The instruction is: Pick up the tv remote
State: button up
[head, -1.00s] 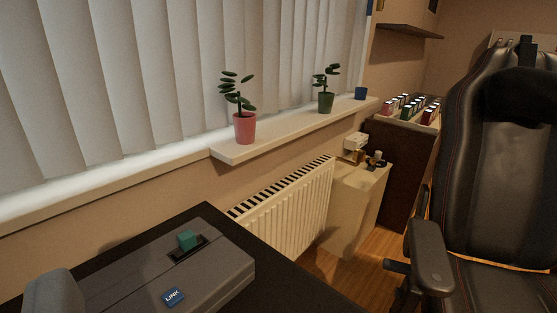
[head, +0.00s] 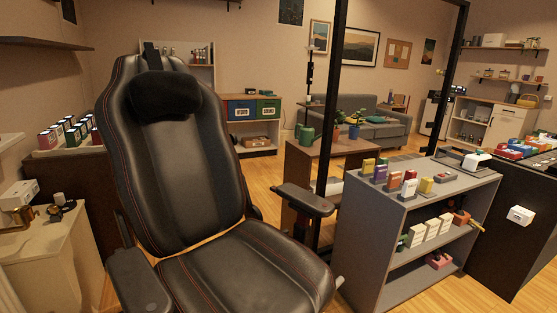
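I cannot make out a tv remote anywhere in the head view; many of the small items are too small to tell apart. My gripper is not in view. The grey sofa (head: 372,127) stands at the back of the room with cushions on it. A wooden low table (head: 325,150) in front of it bears plants and a green watering can (head: 306,136).
A black racing chair (head: 182,150) fills the left foreground. A grey shelf unit (head: 385,213) with small boxes stands right of it, beside a black upright frame (head: 337,70). A dark counter (head: 515,235) is at far right. Wooden floor (head: 270,177) shows between the chair and the back furniture.

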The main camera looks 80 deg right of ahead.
aim_at(439, 179)
jog(key=z, duration=3.6)
jog(key=i+l+u, duration=0.2)
jog(key=i+l, duration=0.2)
jog(key=i, duration=0.35)
jog(key=i+l+u, duration=0.2)
jog(key=i+l, duration=0.3)
jog(key=i, duration=0.25)
jog(key=i+l+u, duration=0.15)
jog(key=i+l, duration=0.45)
jog(key=i, duration=0.1)
